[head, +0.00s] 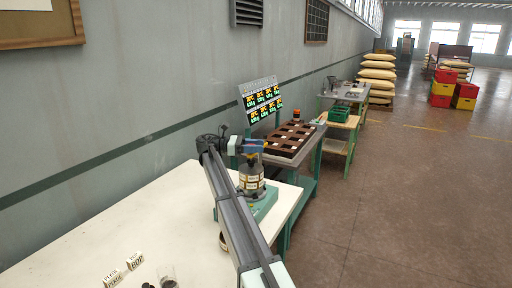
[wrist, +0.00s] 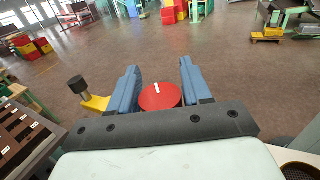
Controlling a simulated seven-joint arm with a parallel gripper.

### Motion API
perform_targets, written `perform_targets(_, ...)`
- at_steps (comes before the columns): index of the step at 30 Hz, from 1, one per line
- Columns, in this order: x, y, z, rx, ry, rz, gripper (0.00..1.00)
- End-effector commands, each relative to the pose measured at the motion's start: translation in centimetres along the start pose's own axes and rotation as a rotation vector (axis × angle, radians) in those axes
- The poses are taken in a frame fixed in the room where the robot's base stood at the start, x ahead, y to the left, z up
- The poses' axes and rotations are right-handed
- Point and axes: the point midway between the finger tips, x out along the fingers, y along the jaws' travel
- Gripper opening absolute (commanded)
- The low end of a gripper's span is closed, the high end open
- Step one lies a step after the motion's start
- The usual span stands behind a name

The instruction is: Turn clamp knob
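A round red clamp knob (wrist: 160,97) with a white mark shows between the blue fingers of my gripper (wrist: 160,82) in the wrist view. The fingers stand apart, one on each side of the knob; whether they touch it I cannot tell. A yellow lever (wrist: 97,103) with a black end knob sticks out to the left. In the head view my gripper (head: 252,148) is above a dark drum-like device with a pale label (head: 251,183) on a green base (head: 265,203). The red knob cannot be made out there.
The device stands at the far end of a white table (head: 175,210). Small labelled blocks (head: 135,260) lie at its near edge. A sectioned brown tray (head: 290,139) and a display board (head: 262,100) are on the bench beyond. Open floor is on the right.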

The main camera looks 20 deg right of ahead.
Motion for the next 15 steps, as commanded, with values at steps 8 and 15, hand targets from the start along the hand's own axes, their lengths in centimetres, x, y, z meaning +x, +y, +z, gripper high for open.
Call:
perform_targets(8, -0.01, 0.01, 0.01, 0.0, 0.0, 0.001, 0.65)
perform_targets(15, -0.02, 0.04, 0.65, 0.001, 0.0, 0.001, 0.65)
